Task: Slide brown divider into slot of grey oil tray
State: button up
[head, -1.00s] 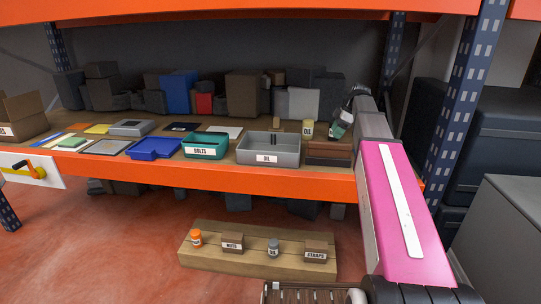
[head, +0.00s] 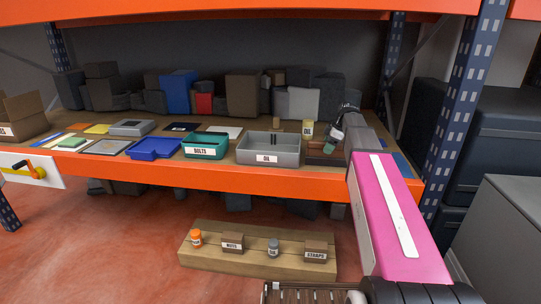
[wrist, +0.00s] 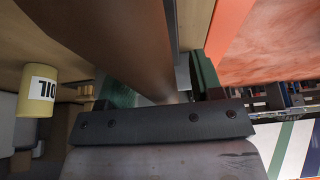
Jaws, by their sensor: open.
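The grey oil tray (head: 268,157) stands on the shelf near its front edge, with a white OIL label on its front. The brown divider (head: 318,158) is in a low brown group just right of the tray, partly hidden by my gripper. In the wrist view a large brown panel (wrist: 110,35), apparently the divider, stretches away between my fingers. My gripper (head: 331,141) is low over the brown group; in the wrist view (wrist: 165,88) its dark green fingers stand apart on either side of the panel. I cannot tell whether they touch it.
A yellow oil can (head: 307,129) stands behind my gripper and shows in the wrist view (wrist: 38,90). A teal bolts tray (head: 205,152) and a blue tray (head: 154,154) are left of the oil tray. The orange shelf beam (head: 220,178) runs along the front.

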grip_shut()
jog(key=shift+r, duration=0.1)
jog(key=shift+r, duration=0.1)
jog(key=shift+r, duration=3.35)
